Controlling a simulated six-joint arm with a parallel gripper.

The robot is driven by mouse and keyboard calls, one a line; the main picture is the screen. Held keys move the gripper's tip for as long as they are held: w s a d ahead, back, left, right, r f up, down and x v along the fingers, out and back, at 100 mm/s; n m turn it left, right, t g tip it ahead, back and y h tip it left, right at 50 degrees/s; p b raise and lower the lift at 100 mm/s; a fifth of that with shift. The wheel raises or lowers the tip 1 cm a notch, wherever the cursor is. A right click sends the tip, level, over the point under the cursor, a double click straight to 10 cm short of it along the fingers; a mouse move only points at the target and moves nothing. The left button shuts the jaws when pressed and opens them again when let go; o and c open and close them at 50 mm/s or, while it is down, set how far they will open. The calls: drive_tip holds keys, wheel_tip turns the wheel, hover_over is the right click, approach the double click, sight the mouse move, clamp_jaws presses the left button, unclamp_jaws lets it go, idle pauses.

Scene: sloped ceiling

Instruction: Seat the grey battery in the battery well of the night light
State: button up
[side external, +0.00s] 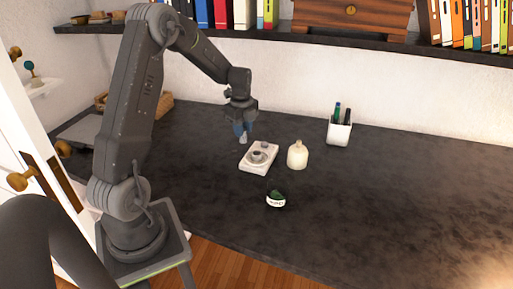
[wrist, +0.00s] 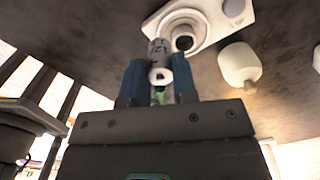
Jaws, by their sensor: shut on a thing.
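My gripper (side external: 242,130) has blue fingers and is shut on the grey battery (side external: 243,140). In the wrist view the battery (wrist: 159,50) sits between the fingertips (wrist: 159,80), with dark print on its side and a round end facing the camera. The night light (side external: 248,167) is a white, rectangular block on the desk with a round well in its top. It also shows in the wrist view (wrist: 208,16), beyond the battery, which overlaps its edge there. In the side view the battery is above and behind the block's back left edge, apart from the well.
A cream, rounded bottle-like thing (side external: 298,156) stands right of the night light. A white pen cup (side external: 339,133) stands at the back right. The dark desk (side external: 400,200) is clear at the right.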

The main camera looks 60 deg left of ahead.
drive_tip(key=w+d+f, duration=0.1)
drive_tip(key=w, duration=0.1)
drive_tip(key=w+d+f, duration=0.1)
drive_tip(key=shift+w+d+f, duration=0.2)
drive_tip(key=shift+w+f, duration=0.15)
drive_tip(key=shift+w, duration=0.05)
drive_tip(key=shift+f, duration=2)
drive_tip(key=shift+f, duration=0.1)
drive_tip(key=o, duration=0.9)
drive_tip(key=shift+o, duration=0.2)
